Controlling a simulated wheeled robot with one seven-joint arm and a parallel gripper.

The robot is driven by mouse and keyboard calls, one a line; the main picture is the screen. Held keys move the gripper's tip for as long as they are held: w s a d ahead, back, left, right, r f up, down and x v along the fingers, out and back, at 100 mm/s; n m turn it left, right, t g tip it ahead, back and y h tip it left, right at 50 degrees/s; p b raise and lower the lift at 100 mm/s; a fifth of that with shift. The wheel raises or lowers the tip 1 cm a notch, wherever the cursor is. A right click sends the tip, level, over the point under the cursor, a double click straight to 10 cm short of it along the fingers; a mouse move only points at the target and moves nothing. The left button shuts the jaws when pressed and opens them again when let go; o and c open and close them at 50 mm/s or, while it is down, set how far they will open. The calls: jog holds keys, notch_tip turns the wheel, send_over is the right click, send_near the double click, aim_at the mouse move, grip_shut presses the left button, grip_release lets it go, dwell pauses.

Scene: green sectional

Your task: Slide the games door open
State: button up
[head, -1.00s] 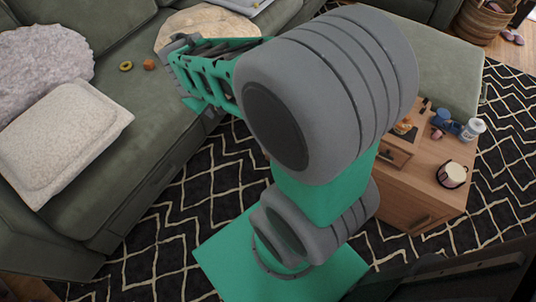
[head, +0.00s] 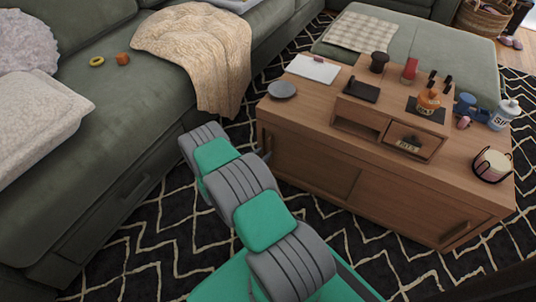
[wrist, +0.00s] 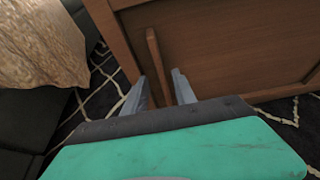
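The wooden cabinet has two sliding doors on its front, a left door (head: 310,168) and a right door (head: 405,205). I see no label on either, so I cannot tell which is the games door. In the wrist view a brown door panel (wrist: 220,50) fills the top, with an upright wooden bar handle (wrist: 156,58) near its left end. My gripper (wrist: 161,78) is open, its two grey fingers on either side of the handle's lower part. I cannot tell whether they touch it. In the head view my arm reaches the cabinet's left end and mostly hides the gripper.
The cabinet top (head: 305,92) carries a plate (head: 282,89), a small drawer unit (head: 409,141), bottles and a candle jar (head: 491,165). A green sofa (head: 110,110) with a draped blanket (head: 200,50) stands left. Patterned rug (head: 380,265) lies bare before the cabinet.

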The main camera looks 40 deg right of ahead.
aim_at(269, 149)
jog(key=b+x, duration=0.1)
jog(key=x, duration=0.3)
jog(key=shift+d+f, duration=0.15)
jog(key=shift+c, duration=0.5)
grip_shut()
dwell(0.7)
